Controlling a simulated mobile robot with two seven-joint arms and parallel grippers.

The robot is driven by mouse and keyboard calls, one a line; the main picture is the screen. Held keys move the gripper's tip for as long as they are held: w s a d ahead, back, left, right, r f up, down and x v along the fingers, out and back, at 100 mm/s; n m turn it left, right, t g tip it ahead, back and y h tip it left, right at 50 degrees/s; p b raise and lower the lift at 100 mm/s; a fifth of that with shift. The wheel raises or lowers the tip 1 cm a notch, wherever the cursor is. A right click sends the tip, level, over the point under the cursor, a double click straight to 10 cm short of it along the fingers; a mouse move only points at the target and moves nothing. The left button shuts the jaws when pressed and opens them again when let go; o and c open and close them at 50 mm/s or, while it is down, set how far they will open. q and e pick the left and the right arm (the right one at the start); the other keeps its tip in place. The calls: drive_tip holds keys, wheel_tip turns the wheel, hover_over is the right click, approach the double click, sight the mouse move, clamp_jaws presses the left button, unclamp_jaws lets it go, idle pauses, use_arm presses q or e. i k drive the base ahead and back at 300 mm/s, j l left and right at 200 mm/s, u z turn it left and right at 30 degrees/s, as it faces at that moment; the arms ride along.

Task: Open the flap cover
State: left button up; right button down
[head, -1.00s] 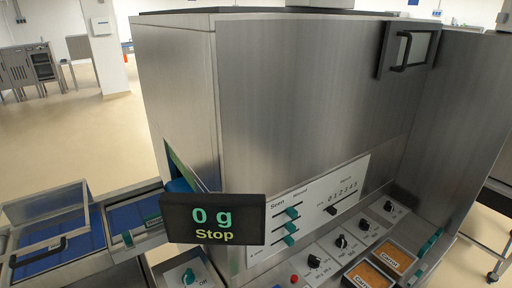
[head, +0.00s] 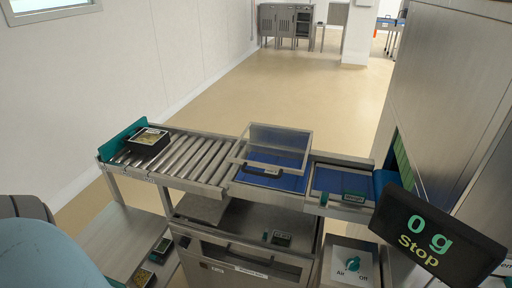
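A clear flap cover (head: 278,145) with a metal frame sits over a blue belt section between the roller conveyor and the sealer. It slants down towards me, with a black bar handle (head: 262,173) along its near, lower edge. It looks lowered, though I cannot tell if its edge touches the frame. Neither gripper is in view. A rounded blue-grey and dark shape at the lower left looks like part of my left arm, well apart from the cover.
A roller conveyor (head: 190,157) carries a black tray (head: 149,141) at its left end. The display (head: 425,235) reads "0 g Stop" at right. An Air/Off switch panel (head: 350,267) stands below the belt. More small trays lie on lower shelves. Floor behind is clear.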

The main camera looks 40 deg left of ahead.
sight(244, 162)
drive_tip(key=u, duration=1.2)
